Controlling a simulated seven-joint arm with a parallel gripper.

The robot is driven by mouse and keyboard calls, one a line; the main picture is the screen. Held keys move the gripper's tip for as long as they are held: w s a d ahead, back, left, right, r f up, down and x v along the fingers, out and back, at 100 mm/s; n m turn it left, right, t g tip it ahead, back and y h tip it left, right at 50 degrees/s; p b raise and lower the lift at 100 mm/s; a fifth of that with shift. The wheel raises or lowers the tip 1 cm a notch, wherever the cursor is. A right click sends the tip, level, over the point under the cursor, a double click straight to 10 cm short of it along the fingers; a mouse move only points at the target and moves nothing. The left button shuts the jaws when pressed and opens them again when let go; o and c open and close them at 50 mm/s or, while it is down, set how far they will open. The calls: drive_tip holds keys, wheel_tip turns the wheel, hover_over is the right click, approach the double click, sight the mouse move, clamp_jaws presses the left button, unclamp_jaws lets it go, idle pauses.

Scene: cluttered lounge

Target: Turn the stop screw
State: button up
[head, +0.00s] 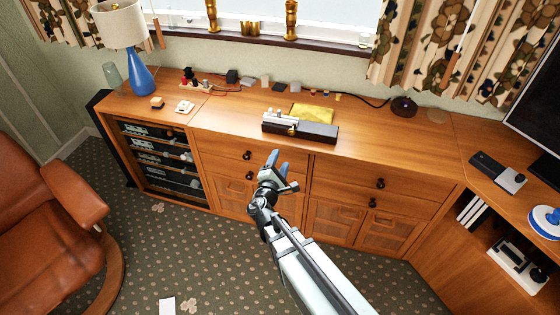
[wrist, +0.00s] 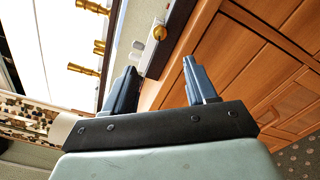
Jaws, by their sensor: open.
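A dark block-shaped device (head: 318,131) with a pale metal upper part lies on the wooden sideboard. A small brass knob (head: 292,131) sits on its front side; it looks like the stop screw. In the wrist view the brass knob (wrist: 160,32) shows on the pale part of the device, beyond the fingertips and roughly between them. My gripper (head: 278,160) is open and empty, in front of the sideboard and short of the device, touching nothing. Its two blue-grey fingers stand apart in the wrist view (wrist: 160,66).
The sideboard top (head: 225,130) is clear left of the device. A yellow cloth (head: 313,112) lies behind it. A blue lamp (head: 140,78), small parts and a cable (head: 370,101) are also on top. Drawer knobs (head: 380,183) stick out from the front. An armchair (head: 45,210) stands left.

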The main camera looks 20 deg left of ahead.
sight(291, 134)
drive_tip(key=shift+w, duration=0.1)
idle(0.3)
drive_tip(key=w+m, duration=1.4)
drive_tip(key=m, duration=0.1)
drive_tip(key=shift+w+r, duration=0.1)
drive_tip(key=shift+w, duration=0.25)
idle(0.7)
drive_tip(key=shift+c, duration=0.5)
clamp_jaws()
